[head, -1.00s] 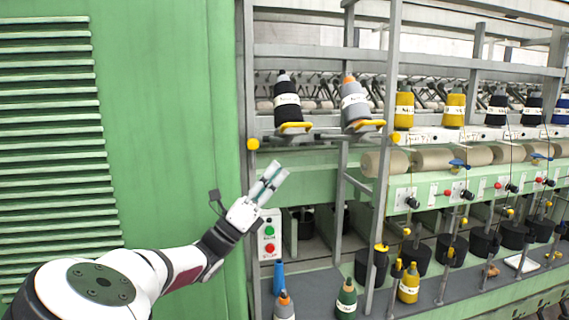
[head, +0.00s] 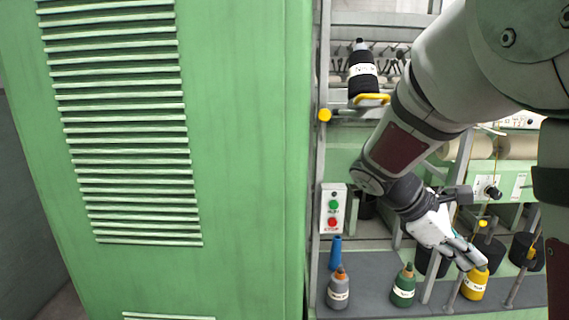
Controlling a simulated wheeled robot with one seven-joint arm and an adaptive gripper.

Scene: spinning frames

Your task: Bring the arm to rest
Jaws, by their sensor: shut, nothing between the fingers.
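My arm reaches in from the upper right of the head view and bends down toward the lower right. My gripper (head: 474,262) is shut and empty, its fingers pointing down and to the right. In the picture the fingertips lie just above a yellow bobbin (head: 475,283) on the lower shelf. I cannot tell whether they touch it. My upper arm hides much of the machine's right part.
A large green cabinet (head: 250,150) with louvres fills the left. A control box (head: 333,208) has green and red buttons. A grey bobbin (head: 338,290), a blue cone (head: 335,253) and a green bobbin (head: 403,286) stand on the lower shelf (head: 370,301). A black bobbin (head: 362,72) sits above.

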